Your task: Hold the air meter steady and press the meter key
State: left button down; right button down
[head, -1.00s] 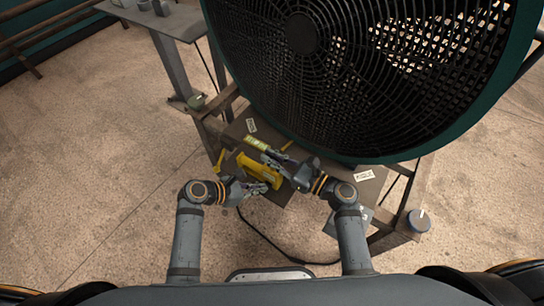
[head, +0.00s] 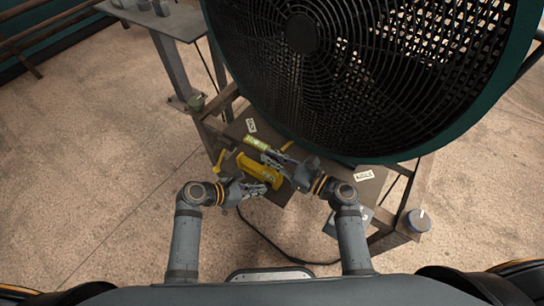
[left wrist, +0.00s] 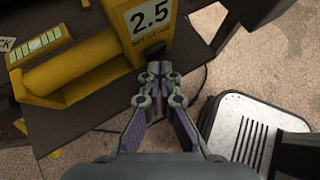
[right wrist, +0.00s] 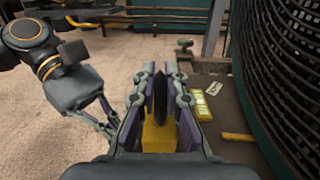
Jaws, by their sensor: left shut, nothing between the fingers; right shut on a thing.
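The yellow air meter (head: 258,170) sits on the dark bench under the big fan. In the left wrist view its face (left wrist: 146,22) reads 2.5, with a small black key (left wrist: 154,50) below the number. My left gripper (head: 268,187) is shut and empty; in the left wrist view its fingertips (left wrist: 153,70) are right at the key, but I cannot tell whether they touch it. My right gripper (head: 268,157) is shut on the meter; in the right wrist view a black upright part (right wrist: 160,98) is between its fingers, with yellow body below.
The large round fan (head: 330,70) stands close behind and right of the grippers. A yellow-green strip (head: 256,143) lies beside the meter. A black cable (head: 270,245) runs on the floor. A side table (head: 170,22) stands at the back left.

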pick_arm(q)
jog(key=s+a, duration=0.1)
jog(key=s, duration=0.1)
jog(key=s+a, duration=0.2)
jog(key=shift+s+a, duration=0.15)
jog(key=shift+s, duration=0.15)
pick_arm(e)
jog(key=c, duration=1.3)
grip_release()
jog(key=shift+c, duration=0.2)
jog(key=v, duration=1.2)
